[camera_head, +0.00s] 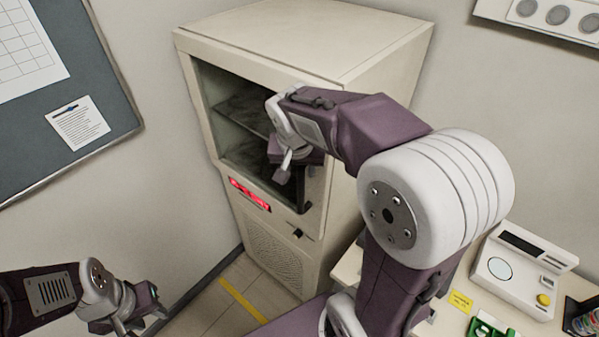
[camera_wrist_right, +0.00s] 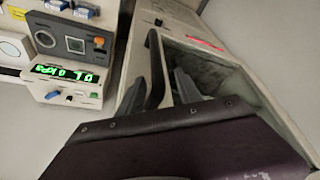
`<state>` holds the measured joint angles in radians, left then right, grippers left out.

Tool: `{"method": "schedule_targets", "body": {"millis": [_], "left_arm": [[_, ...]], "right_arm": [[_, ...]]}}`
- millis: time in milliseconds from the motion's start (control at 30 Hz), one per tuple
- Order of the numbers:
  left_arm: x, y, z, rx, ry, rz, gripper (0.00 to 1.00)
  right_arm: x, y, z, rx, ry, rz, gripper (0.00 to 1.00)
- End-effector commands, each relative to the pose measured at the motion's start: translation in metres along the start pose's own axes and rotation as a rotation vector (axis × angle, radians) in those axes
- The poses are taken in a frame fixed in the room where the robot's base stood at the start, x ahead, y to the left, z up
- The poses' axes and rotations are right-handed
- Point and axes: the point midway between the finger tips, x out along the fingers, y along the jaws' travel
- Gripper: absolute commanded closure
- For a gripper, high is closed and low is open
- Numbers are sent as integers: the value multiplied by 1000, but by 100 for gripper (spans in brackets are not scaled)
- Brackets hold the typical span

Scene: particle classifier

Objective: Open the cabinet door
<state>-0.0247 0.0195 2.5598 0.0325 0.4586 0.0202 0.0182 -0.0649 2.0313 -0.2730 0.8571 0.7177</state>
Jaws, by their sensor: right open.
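The beige cabinet (camera_head: 345,52) stands against the wall in the head view. Its front has a glazed door (camera_head: 222,92) with a shelf visible behind the glass, and the door appears shut. A dark bar handle (camera_head: 305,194) is at the door's right side, partly hidden by my right gripper. My right gripper (camera_head: 284,168) is in front of the door's right part. In the right wrist view the open fingers (camera_wrist_right: 160,92) stand on either side of the dark handle (camera_wrist_right: 155,65); contact cannot be told. My left gripper (camera_head: 128,318) is low at the left, away from the cabinet.
A red lit display (camera_head: 250,194) and a small black latch (camera_head: 297,233) are below the door. A bench (camera_head: 350,268) with a white instrument (camera_head: 515,268) stands at the right. A noticeboard (camera_head: 105,98) hangs at the left. Floor shows between left arm and cabinet.

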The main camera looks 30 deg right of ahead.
Motion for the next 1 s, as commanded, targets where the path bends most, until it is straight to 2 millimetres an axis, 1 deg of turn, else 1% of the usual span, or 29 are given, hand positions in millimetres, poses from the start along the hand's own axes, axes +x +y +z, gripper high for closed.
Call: {"method": "schedule_targets", "body": {"millis": [33,100,233,367,567,667,700,733,1000], "left_arm": [[-5,0,0,0,0,0,64],[-8,0,-1,0,0,0,64],[-10,0,-1,0,0,0,64],[-10,0,-1,0,0,0,64],[-10,0,-1,0,0,0,64],[-10,0,-1,0,0,0,64],[-10,0,-1,0,0,0,64],[-10,0,-1,0,0,0,64],[-10,0,-1,0,0,0,64]], "right_arm": [[9,1,0,0,-6,5,59],[22,1,0,1,-5,4,59],[41,1,0,0,-2,3,59],[49,0,0,0,-1,1,59],[49,0,0,0,0,0,59],[49,0,0,0,0,0,84],[49,0,0,0,0,0,95],[49,0,0,0,0,0,100],[49,0,0,0,1,0,100]]}}
